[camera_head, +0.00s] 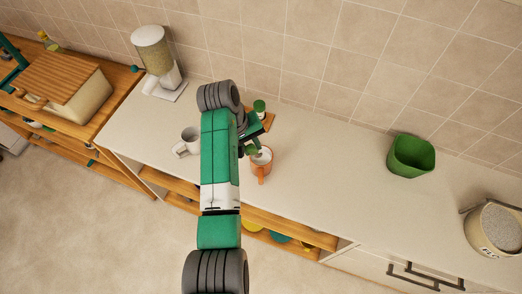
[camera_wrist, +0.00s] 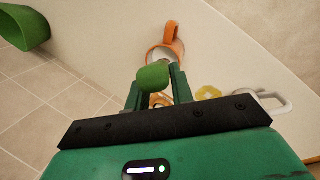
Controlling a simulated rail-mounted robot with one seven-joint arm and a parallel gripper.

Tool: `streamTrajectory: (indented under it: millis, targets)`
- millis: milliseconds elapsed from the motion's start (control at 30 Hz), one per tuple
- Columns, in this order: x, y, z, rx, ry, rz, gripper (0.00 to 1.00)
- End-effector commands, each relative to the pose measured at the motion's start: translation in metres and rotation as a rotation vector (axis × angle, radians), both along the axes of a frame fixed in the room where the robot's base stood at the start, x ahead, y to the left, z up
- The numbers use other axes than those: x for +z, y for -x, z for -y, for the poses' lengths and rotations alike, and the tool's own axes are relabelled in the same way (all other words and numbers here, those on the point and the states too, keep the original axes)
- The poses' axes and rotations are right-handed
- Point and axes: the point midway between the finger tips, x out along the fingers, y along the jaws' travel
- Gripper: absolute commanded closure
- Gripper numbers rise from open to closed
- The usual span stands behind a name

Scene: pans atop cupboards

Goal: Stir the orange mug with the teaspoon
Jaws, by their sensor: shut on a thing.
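The orange mug (camera_head: 262,166) stands upright on the pale counter, its handle towards the front edge. It also shows in the wrist view (camera_wrist: 154,51), just beyond my fingertips. My gripper (camera_head: 251,149) is at the mug's back left rim, above it. In the wrist view my gripper (camera_wrist: 158,82) is shut on a thick green handle (camera_wrist: 153,77), which I take as the teaspoon's. The spoon's bowl is not clearly visible, so I cannot tell whether it is inside the mug.
A white mug (camera_head: 188,140) stands left of my arm. A green pot (camera_head: 411,156) is to the right, a grinder-like appliance (camera_head: 156,52) at back left. The counter between mug and pot is clear.

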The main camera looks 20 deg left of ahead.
Motion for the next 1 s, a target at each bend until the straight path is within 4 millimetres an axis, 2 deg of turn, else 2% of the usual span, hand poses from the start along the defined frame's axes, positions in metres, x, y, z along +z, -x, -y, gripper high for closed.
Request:
streamTrajectory:
  millis: [367, 733, 1000]
  targets:
    - [0.001, 0.000, 0.000, 0.000, 0.000, 0.000, 1.00]
    - [0.042, -0.001, 0.000, -0.001, -0.001, 0.003, 1.00]
    - [0.050, 0.000, 0.000, -0.001, 0.000, 0.000, 1.00]
